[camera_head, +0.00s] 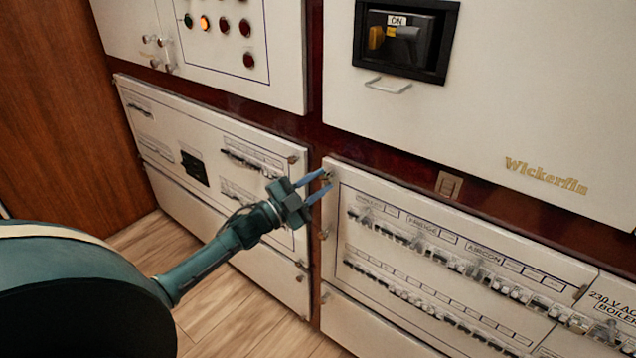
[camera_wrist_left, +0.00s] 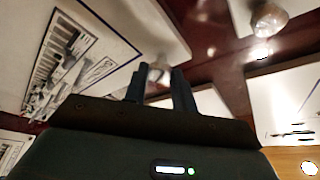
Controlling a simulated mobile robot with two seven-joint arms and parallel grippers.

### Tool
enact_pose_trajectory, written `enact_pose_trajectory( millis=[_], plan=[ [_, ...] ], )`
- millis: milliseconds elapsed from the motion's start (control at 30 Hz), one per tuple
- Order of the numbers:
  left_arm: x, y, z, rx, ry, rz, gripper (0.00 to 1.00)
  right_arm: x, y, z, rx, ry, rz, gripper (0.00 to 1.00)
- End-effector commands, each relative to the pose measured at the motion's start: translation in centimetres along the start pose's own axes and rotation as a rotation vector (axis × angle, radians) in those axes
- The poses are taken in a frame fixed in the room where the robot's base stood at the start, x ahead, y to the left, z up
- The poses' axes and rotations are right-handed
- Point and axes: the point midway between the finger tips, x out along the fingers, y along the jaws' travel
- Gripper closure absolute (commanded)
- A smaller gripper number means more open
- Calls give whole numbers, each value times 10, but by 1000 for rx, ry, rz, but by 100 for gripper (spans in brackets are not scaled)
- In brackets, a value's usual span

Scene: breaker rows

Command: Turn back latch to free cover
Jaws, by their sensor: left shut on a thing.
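The cover (camera_head: 440,310) is a white panel with two rows of breakers, at the lower right in the head view. A small metal latch (camera_head: 328,177) sits at its upper left corner. My left gripper (camera_head: 325,183) reaches it from the left, with its blue fingers shut on the latch. In the left wrist view the fingers (camera_wrist_left: 160,88) stand on either side of the shiny latch (camera_wrist_left: 158,72). The fingers hide part of the latch, so its exact turn is hard to tell. My right gripper is in neither view.
Another white panel (camera_head: 225,190) lies to the left, with its own knob (camera_head: 292,159). A dark red frame (camera_head: 400,150) runs between panels. Above are a panel with a black switch recess (camera_head: 405,40) and one with indicator lights (camera_head: 205,22). Wooden floor (camera_head: 170,250) is clear below.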

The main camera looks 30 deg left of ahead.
Motion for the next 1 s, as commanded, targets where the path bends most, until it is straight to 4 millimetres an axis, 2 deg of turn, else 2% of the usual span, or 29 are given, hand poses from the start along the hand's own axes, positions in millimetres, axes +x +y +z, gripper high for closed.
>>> enact_pose_trajectory(
  millis=[167, 500, 1000],
  plan=[
    [0, -3, -1, 150, 0, 63, 96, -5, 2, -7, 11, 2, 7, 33],
    [1, -5, -1, 358, 0, 148, 96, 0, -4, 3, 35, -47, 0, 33],
    [1, -4, -1, 451, -1, 187, 96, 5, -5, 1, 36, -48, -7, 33]
  ],
)
